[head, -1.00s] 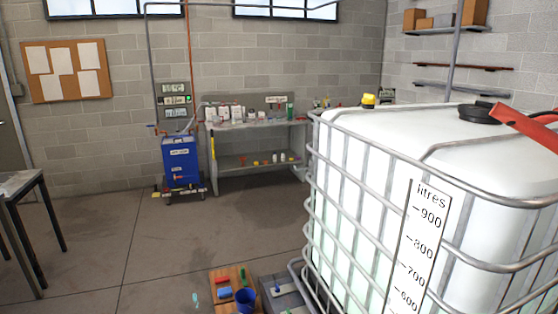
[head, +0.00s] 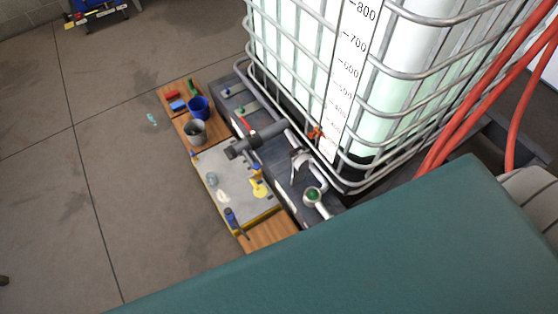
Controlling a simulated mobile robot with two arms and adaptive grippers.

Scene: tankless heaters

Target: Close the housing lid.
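I cannot make out a housing with a lid in the head view. A large white tank in a metal cage (head: 300,50) stands at the top, with a litres scale on its front. At its foot are a dark grey outlet pipe (head: 262,137) and a metal fitting with a green top (head: 313,195). Neither of my grippers is in view.
A broad teal surface (head: 400,245) fills the bottom right. Red hoses (head: 480,95) run along the right. A wooden board with a blue bucket (head: 199,107), a grey bucket (head: 194,131) and a grey mat (head: 215,190) lies by the tank.

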